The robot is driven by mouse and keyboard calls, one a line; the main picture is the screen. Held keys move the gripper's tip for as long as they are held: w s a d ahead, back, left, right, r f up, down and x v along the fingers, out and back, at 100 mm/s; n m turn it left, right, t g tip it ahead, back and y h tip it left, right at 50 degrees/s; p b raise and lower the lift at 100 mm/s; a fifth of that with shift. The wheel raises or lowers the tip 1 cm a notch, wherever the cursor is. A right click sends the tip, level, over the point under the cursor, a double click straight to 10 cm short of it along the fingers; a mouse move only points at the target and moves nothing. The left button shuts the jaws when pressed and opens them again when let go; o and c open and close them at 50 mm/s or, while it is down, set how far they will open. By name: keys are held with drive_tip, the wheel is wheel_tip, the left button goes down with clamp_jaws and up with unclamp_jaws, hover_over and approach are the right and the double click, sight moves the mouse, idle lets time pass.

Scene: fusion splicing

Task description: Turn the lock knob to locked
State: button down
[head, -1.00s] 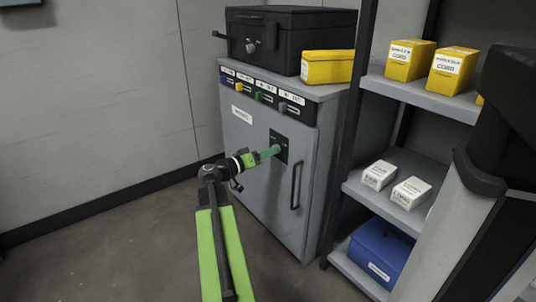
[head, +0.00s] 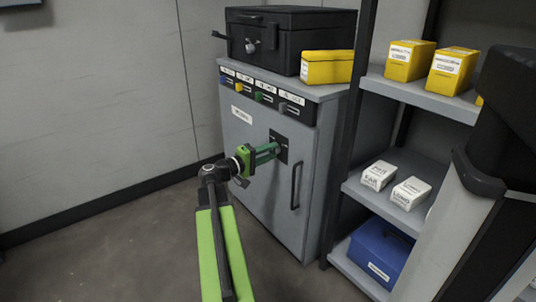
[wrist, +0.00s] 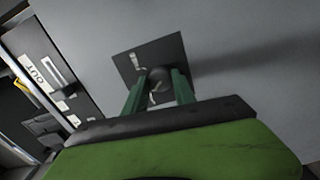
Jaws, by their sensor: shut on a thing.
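The lock knob (wrist: 160,76) is a dark round knob on a black square plate (wrist: 166,50) on the grey cabinet door. In the wrist view my gripper (wrist: 158,84) has one green finger on each side of the knob and is shut on it. The plate has small white marks, too blurred to read. In the head view my gripper (head: 274,151) reaches to the plate (head: 282,137) from the left, and its fingers hide the knob.
The grey cabinet (head: 242,138) has a dark vertical handle (head: 295,186) right of the plate. A row of coloured switches runs along its top edge. A black case (head: 295,38) and yellow box (head: 327,67) sit on top. A shelf rack (head: 418,98) with boxes stands at the right.

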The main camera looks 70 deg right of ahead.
drive_tip(key=shift+w+d+n, duration=0.1)
drive_tip(key=shift+n, duration=0.5)
drive_tip(key=c, duration=1)
unclamp_jaws()
drive_tip(key=v, duration=1.7)
drive_tip(key=shift+a, duration=0.3)
